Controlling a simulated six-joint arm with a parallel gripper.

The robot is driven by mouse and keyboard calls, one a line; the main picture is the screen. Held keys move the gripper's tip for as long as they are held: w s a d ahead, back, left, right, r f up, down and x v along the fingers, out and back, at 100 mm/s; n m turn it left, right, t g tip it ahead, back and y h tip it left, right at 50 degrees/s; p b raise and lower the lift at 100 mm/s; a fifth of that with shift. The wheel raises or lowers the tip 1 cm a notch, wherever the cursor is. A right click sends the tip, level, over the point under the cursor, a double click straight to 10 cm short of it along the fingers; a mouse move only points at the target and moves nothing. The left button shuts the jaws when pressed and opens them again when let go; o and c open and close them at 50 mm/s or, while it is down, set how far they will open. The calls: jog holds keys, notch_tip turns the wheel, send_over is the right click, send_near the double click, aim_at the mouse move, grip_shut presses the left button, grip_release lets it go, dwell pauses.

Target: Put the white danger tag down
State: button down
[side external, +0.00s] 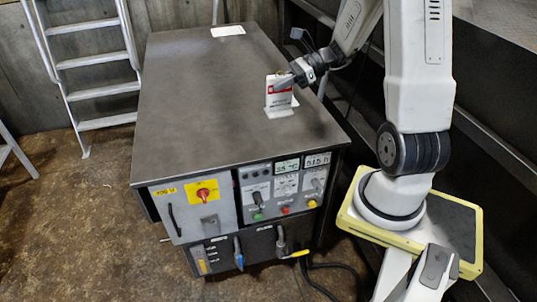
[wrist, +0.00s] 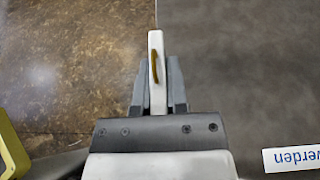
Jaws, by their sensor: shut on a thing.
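The white danger tag (side external: 278,101) has a red patch near its top and hangs upright over the grey cabinet top (side external: 210,95), toward the right edge. My gripper (side external: 287,82) is shut on the tag's upper part. In the wrist view the tag (wrist: 156,100) shows edge-on as a narrow white strip with a brown mark, between the two grey fingers of my gripper (wrist: 157,82). A white patch (side external: 280,112) shows directly under the tag in the side view; I cannot tell whether the tag touches the surface there.
A white label (side external: 228,31) lies at the cabinet top's far edge. A printed label (wrist: 291,158) shows at right in the wrist view. The front has a red rotary switch (side external: 204,194) and a control panel (side external: 286,188). Most of the top is clear. A ladder (side external: 92,62) stands left.

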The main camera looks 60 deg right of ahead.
jog(key=w+a, duration=0.7)
jog(key=a, duration=0.4)
jog(key=shift+w, duration=0.2)
jog(key=shift+w, duration=0.1)
jog(key=w+d+f, duration=0.1)
jog(key=w+f, duration=0.8)
jog(key=w, duration=0.4)
jog(key=shift+d, duration=0.4)
jog(key=shift+w+f, duration=0.15)
jog(key=shift+w+f, duration=0.2)
jog(key=shift+f, duration=1.6)
jog(key=shift+f, duration=0.1)
